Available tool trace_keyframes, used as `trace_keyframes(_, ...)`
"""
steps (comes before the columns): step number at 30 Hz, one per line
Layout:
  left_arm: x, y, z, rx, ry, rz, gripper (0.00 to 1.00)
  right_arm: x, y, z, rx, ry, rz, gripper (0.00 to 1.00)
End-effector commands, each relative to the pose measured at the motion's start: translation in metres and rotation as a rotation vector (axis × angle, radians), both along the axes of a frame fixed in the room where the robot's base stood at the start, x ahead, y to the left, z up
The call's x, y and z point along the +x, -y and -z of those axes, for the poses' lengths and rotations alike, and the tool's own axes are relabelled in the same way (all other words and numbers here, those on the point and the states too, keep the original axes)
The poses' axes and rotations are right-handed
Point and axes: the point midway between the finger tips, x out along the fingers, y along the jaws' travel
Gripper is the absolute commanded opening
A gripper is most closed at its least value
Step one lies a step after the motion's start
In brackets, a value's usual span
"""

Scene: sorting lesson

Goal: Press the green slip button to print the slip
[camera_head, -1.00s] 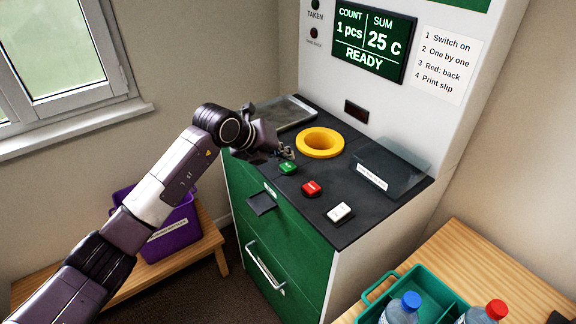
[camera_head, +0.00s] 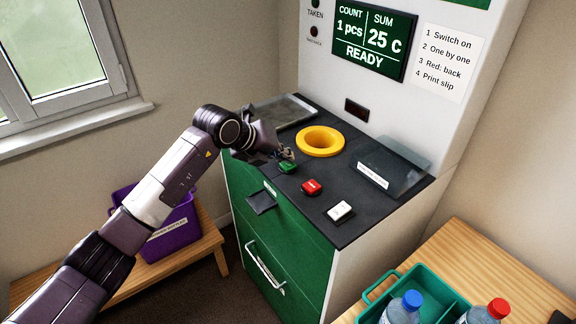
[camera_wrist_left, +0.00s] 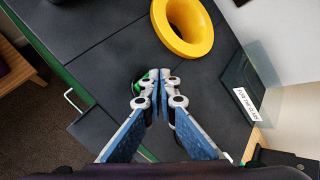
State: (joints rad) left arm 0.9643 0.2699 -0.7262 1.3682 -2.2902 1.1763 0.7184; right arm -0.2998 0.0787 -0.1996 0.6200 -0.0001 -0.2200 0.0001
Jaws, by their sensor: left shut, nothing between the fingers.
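The green slip button (camera_head: 287,168) is on the dark counter of the machine, left of the red button (camera_head: 312,187). My left gripper (camera_head: 287,155) is shut and empty, with its fingertips right at the green button in the head view. In the left wrist view the shut fingertips (camera_wrist_left: 157,80) cover most of the green button (camera_wrist_left: 141,84); only its edge shows beside them. I cannot tell whether it is pressed down. The screen (camera_head: 374,40) reads COUNT 1 pcs, SUM 25 C, READY. My right gripper is not in view.
A yellow ring opening (camera_head: 320,142) is behind the buttons, and a white switch (camera_head: 340,211) is at the front right. A slip tray (camera_head: 261,202) is on the green front. A teal crate (camera_head: 376,290) with bottles is at the lower right, a purple bin (camera_head: 172,232) at the left.

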Motion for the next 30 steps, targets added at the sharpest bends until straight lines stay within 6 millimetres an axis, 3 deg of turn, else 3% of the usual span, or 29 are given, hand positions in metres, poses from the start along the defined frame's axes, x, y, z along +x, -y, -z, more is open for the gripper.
trace_keyframes(30, 0.0, -0.0001, 0.0084, 0.0, 0.0, 0.0, 0.0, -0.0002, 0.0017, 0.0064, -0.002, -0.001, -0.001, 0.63)
